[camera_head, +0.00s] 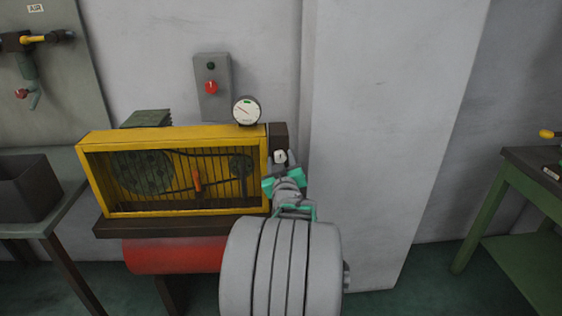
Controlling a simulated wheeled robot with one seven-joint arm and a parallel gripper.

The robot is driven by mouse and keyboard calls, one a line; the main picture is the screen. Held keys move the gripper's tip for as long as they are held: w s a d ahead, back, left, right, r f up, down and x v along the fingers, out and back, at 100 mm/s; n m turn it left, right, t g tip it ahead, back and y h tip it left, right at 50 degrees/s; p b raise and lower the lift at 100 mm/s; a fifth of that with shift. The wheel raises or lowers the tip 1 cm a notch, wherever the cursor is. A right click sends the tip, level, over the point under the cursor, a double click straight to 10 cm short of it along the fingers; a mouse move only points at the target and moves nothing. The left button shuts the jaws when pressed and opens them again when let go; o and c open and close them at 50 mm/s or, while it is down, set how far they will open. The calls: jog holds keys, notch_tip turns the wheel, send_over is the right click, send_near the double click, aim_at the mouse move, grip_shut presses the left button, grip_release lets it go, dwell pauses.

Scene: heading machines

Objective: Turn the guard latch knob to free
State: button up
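The yellow machine guard (180,131) stands at the left, with belt wheels behind its bars. At its right end is a dark block (278,131) with a small pale knob (280,156), which looks like the guard latch knob. My gripper (281,163), grey and teal, reaches up to this block. Its fingertips appear one on each side of the knob. I cannot tell whether they touch it or how far apart they are. My wrist and arm hide the area below the knob, and the knob's turn angle is too small to read.
A round gauge (246,111) stands above the guard's right end. A grey switch box (213,88) with a red button is on the wall. A red tank (170,256) lies below the guard. A wall pillar (375,130) rises close on the right. A green bench (530,200) stands far right.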

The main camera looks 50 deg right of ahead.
grip_shut()
jog(key=shift+f+m+b, duration=0.1)
jog(key=shift+m+b, duration=0.2)
jog(key=shift+b, duration=0.1)
jog(key=m+b, duration=0.2)
jog(key=shift+f+m, duration=0.1)
jog(key=shift+m, duration=0.3)
jog(key=m+b, duration=0.4)
jog(key=m, duration=0.1)
jog(key=shift+w+a, duration=0.1)
jog(key=shift+w, duration=0.05)
jog(key=m+b, duration=0.3)
jog(key=m, duration=0.2)
jog(key=shift+m, duration=0.4)
jog(key=shift+a+r+m+b, duration=0.15)
jog(key=shift+m+b, duration=0.4)
jog(key=shift+m, duration=0.35)
jog(key=shift+d+r+m+b, duration=0.15)
jog(key=shift+m+b, duration=0.4)
jog(key=shift+m, duration=0.35)
jog(key=shift+a, duration=0.1)
